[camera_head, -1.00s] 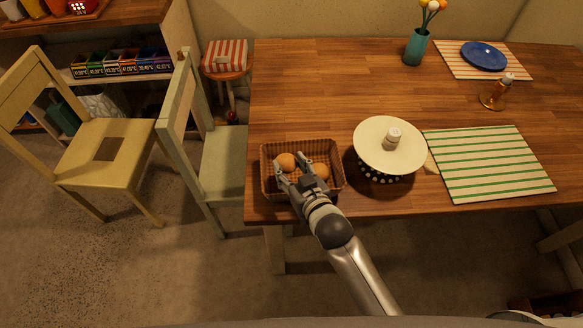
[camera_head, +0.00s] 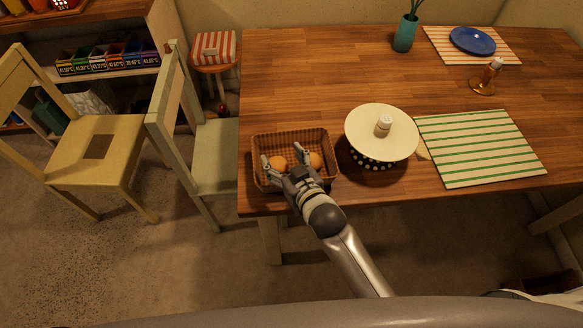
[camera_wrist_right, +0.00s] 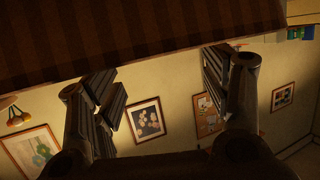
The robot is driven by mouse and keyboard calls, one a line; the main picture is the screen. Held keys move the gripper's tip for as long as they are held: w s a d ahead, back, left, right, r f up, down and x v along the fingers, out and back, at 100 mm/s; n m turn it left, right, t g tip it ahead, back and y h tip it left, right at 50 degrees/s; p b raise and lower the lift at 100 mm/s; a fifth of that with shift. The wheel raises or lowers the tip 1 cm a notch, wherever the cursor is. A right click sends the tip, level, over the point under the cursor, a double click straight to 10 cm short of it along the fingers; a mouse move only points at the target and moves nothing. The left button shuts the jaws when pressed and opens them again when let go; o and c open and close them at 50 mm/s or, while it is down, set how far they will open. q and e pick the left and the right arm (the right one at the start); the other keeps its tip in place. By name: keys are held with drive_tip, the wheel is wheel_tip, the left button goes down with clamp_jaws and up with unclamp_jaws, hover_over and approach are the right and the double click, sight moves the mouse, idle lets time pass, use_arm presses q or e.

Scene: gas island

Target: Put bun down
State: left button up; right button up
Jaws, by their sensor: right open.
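A brown wicker basket (camera_head: 262,141) stands on the wooden table near its front left corner. Two round orange-brown buns are in it: the left bun (camera_head: 279,163) and the right bun (camera_head: 316,161). My right gripper (camera_head: 286,157) is open over the basket, its fingers spread to either side of the left bun. The palm hides part of the basket's front. In the right wrist view the fingers (camera_wrist_right: 165,95) stand wide apart with no bun visible between them. My left gripper is out of view.
A cream round lid (camera_head: 365,127) with a small knob tops a dotted black base just right of the basket. A green-striped placemat (camera_head: 480,147) lies farther right. A pale chair (camera_head: 215,155) stands left of the table. The back middle of the table is clear.

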drive_tip(key=shift+s+r, duration=0.2)
drive_tip(key=shift+r, duration=0.3)
drive_tip(key=v, duration=1.1)
drive_tip(key=shift+s+d+b, duration=0.15)
drive_tip(key=shift+s+b, duration=0.1)
drive_tip(key=shift+b, duration=0.15)
